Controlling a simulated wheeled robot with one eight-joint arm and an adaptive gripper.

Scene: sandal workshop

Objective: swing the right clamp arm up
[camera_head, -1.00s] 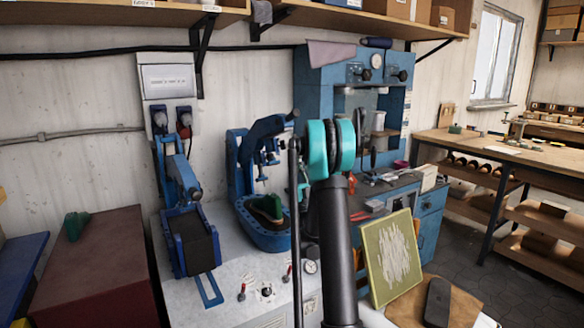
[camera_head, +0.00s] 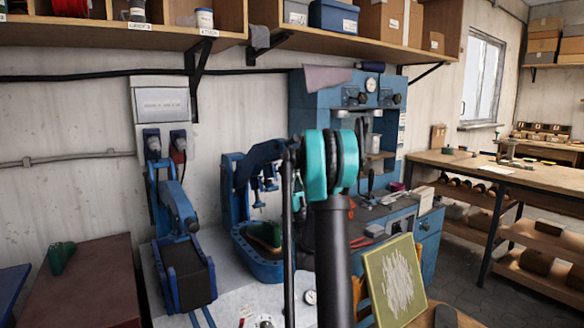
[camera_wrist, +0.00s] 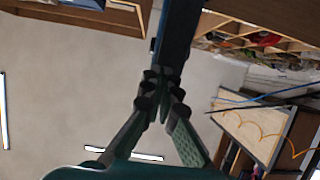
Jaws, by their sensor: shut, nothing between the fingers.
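The right clamp arm (camera_head: 264,153) is a dark blue lever on top of a blue stand in the head view. It slants slightly upward to the right, above a green and brown sole form (camera_head: 265,236) in a blue tray (camera_head: 250,258). Its right end is hidden behind my arm. The left station has its own blue arm (camera_head: 175,204). My gripper (camera_wrist: 157,80) shows in the wrist view, shut and empty. A dark blue bar (camera_wrist: 178,38) lies just beyond its fingertips; I cannot tell whether they touch. My gripper is hidden in the head view.
A blue press cabinet (camera_head: 318,110) stands behind to the right, with a yellow-framed board (camera_head: 393,282) before it. A maroon box (camera_head: 85,285) is at the left. Wall shelves (camera_head: 215,38) hang above. A workbench (camera_head: 470,165) stands at the far right.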

